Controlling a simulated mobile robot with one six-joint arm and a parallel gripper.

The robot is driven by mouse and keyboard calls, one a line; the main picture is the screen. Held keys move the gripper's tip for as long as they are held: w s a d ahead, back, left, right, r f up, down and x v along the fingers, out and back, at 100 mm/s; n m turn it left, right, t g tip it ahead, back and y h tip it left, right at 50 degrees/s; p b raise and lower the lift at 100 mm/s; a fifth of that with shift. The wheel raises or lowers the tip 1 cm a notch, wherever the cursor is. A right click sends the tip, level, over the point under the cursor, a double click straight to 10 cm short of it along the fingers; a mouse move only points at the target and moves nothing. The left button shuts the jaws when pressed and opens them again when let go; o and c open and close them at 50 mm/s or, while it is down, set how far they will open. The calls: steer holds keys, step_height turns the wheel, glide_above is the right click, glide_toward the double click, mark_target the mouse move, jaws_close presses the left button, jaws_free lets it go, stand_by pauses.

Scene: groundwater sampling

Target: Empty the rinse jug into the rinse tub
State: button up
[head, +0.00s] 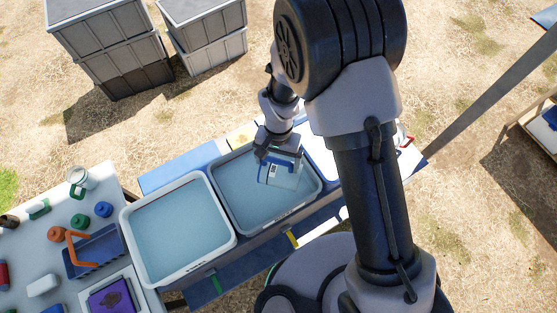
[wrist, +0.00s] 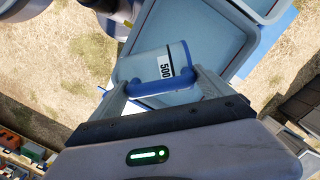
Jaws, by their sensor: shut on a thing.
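My gripper (head: 279,153) is shut on the blue handle of a pale, translucent jug (head: 284,176). The jug also shows in the wrist view (wrist: 148,68), with a white label reading "500" and its blue handle (wrist: 165,88) between my fingers. The jug hangs over the right one of two pale tubs full of bluish water. This right tub (head: 245,228) has writing on its front rim too small to read. The left tub (head: 180,279) stands beside it. I cannot tell which tub is the rinse tub, how far the jug tilts, or whether liquid is in it.
A table (head: 40,250) at the left holds a blue basket (head: 92,258), bottles, lids and a purple item (head: 112,298). Stacked grey crates (head: 110,50) stand on dry ground behind. My arm hides part of the bench's right end.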

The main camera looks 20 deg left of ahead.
mark_target(300, 172)
steer(key=shift+w+d+f+y+b, duration=0.1)
steer(key=shift+d+f+y+b, duration=0.25)
steer(key=shift+f+b, duration=0.45)
steer(key=d+y+b, duration=0.1)
steer(key=b, duration=0.4)
steer(key=d+f+y+b, duration=0.1)
steer(key=b, duration=0.4)
steer(key=d+f+y+b, duration=0.1)
steer(key=d+b, duration=0.1)
steer(key=b, duration=0.3)
steer(key=shift+f, duration=0.25)
steer(key=d+f+y+b, duration=0.1)
steer(key=y+b, duration=0.1)
steer(key=b, duration=0.2)
steer(key=shift+d+f+b, duration=0.1)
steer(key=shift+d+b, duration=0.1)
steer(key=shift+b, duration=0.2)
steer(key=shift+w+d+f+n+g+y+b, duration=0.15)
steer(key=shift+d+n+g+y+b, duration=0.15)
steer(key=shift+y+b, duration=2.15)
steer(key=shift+s+d+f+n+g+y+b, duration=0.1)
steer(key=shift+d+f+n+g+y+b, duration=0.15)
steer(key=shift+y+b, duration=2.2)
steer(key=shift+w+d+f+n+g+y+b, duration=0.25)
steer(key=shift+y+b, duration=1)
steer(key=shift+b, duration=2.35)
